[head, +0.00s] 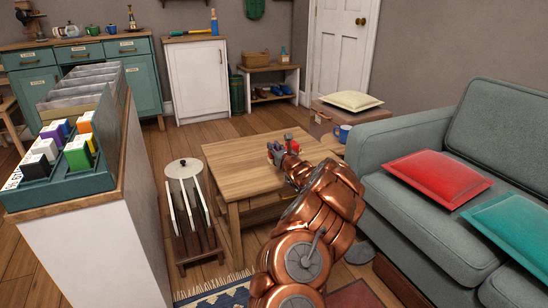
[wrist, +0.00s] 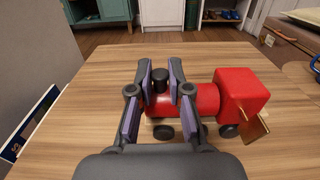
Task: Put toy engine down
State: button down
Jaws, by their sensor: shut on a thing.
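The red toy engine (wrist: 241,92) has a boxy cab, a round boiler, a black funnel and dark wheels. In the wrist view my gripper (wrist: 160,80) has its two fingers closed on the engine's funnel end, one on each side of the black funnel. The engine is at or just above the wooden coffee table (wrist: 110,75); I cannot tell whether its wheels touch. In the head view the engine (head: 289,143) is a small red shape at my gripper (head: 278,152), over the table (head: 235,160), partly hidden by my copper arm.
A blue mug (head: 342,133) stands beyond the table's right side. The grey sofa (head: 400,215) with red and teal cushions is close on the right. A slatted rack (head: 190,230) stands left of the table. Much of the tabletop is bare.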

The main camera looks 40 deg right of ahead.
jog(key=shift+w+d, duration=0.15)
jog(key=shift+w, duration=0.05)
notch_tip(320, 180, down, 4)
jog(key=shift+r+b, duration=0.1)
jog(key=shift+b, duration=1.05)
jog(key=shift+r, duration=0.1)
jog(key=c, duration=1.1)
grip_release()
